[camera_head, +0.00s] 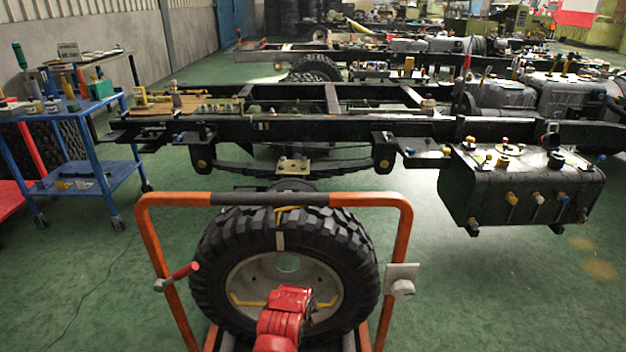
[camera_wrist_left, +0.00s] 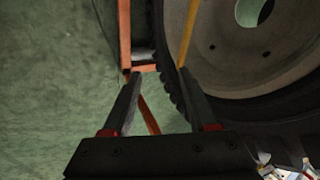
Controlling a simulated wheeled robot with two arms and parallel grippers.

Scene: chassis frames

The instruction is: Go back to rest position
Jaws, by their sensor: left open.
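My left gripper (camera_wrist_left: 159,74) shows in the left wrist view with its two dark fingers apart and nothing held between them. Beyond the fingers is orange metal framing (camera_wrist_left: 124,30), with the tyre and grey rim of a large wheel (camera_wrist_left: 270,62) to the right. In the head view, a red arm link of mine comes up from the bottom middle in front of the wheel (camera_head: 350,245). I cannot make out a gripper there. My right gripper is not seen.
The wheel stands in an orange trolley frame (camera_head: 151,232). Behind it is a truck chassis (camera_head: 300,130) with a dark tank (camera_head: 490,195) at right. A blue tool cart (camera_head: 100,170) stands at left. Green floor is open at the lower left and right.

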